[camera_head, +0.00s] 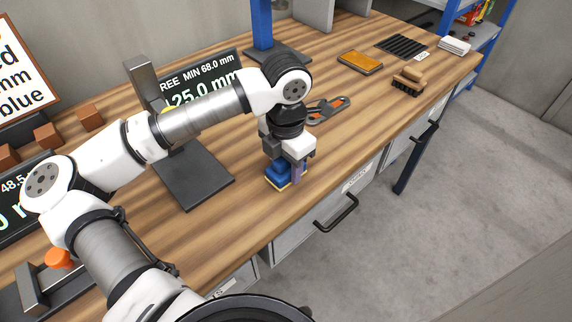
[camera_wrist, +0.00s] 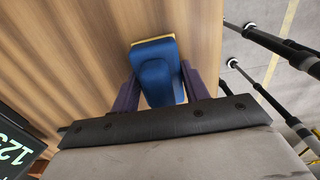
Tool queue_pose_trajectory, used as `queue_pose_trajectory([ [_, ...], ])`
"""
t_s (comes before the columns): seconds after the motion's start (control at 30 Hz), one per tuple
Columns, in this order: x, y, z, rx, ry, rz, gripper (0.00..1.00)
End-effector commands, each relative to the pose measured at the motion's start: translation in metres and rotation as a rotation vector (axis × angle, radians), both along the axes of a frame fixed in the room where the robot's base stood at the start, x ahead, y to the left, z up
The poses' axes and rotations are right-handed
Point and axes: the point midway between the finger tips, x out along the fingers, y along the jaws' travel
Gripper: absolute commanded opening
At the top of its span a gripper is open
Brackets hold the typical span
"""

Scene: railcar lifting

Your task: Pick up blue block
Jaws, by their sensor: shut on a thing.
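The blue block (camera_head: 278,177) is at the front of the wooden workbench in the head view, under my gripper (camera_head: 287,178). It has a thin yellow layer at its base. In the wrist view the blue block (camera_wrist: 157,75) sits between the two dark purple fingers of my gripper (camera_wrist: 163,88), with a yellow edge showing at its far end. My gripper is shut on the block. The fingers and wrist hide part of it in the head view. I cannot tell whether its base touches the bench.
An orange-and-grey wrench (camera_head: 328,109) lies behind my gripper. A dark gauge stand (camera_head: 193,178) and display boards (camera_head: 203,78) stand left. A brush (camera_head: 409,80) and an orange-topped pad (camera_head: 360,62) lie farther right. A drawer handle (camera_head: 337,213) juts from the bench front. Bench around the block is clear.

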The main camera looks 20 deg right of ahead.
Motion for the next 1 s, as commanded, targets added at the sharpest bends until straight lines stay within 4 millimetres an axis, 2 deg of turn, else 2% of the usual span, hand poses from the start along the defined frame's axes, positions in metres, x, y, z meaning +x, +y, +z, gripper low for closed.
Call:
queue_pose_trajectory([
  [0.17, 0.001, 0.000, 0.007, 0.001, -0.003, 0.001, 0.19],
  [0.37, 0.001, 0.000, 0.034, 0.000, -0.005, 0.002, 0.19],
  [0.8, 0.001, -0.001, 0.155, -0.001, -0.004, 0.002, 0.19],
  [1.0, 0.000, 0.000, 0.188, 0.000, -0.002, 0.001, 0.19],
])
